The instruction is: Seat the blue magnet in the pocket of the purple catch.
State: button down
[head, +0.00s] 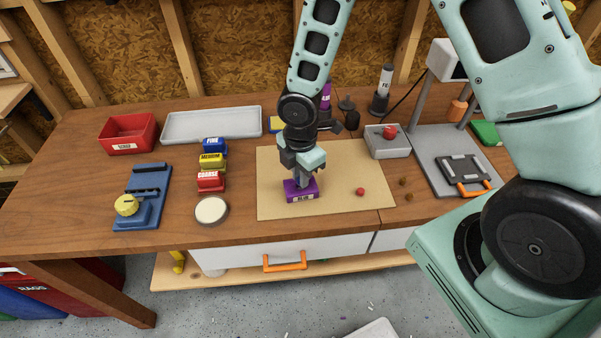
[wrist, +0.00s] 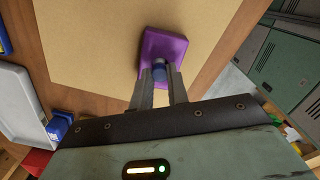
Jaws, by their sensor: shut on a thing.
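The purple catch (head: 301,195) stands on the tan mat, left of the mat's middle; in the wrist view it is a purple block (wrist: 165,44) just beyond my fingertips. My gripper (head: 303,180) is right over the catch, pointing down. In the wrist view its two fingers (wrist: 158,74) are shut on the blue magnet (wrist: 159,70), a small round piece. The magnet is at or just above the catch. I cannot tell whether it touches or is in the pocket; the fingers and magnet hide the pocket. The magnet is hidden in the head view.
The tan mat (head: 270,205) has a small red piece (head: 360,191) right of the catch. Small brown pieces (head: 406,189) lie off its right edge. Blue, yellow and red blocks (head: 210,181) and a round white-topped tin (head: 211,210) stand left.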

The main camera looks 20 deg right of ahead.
jog(key=shift+f, duration=0.15)
jog(key=shift+f+b, duration=0.25)
jog(key=shift+b, duration=0.05)
dwell(0.7)
jog(key=c, duration=0.9)
grip_release()
notch_tip(320, 180, up, 18)
jog(key=shift+f, duration=0.25)
dwell(0.4)
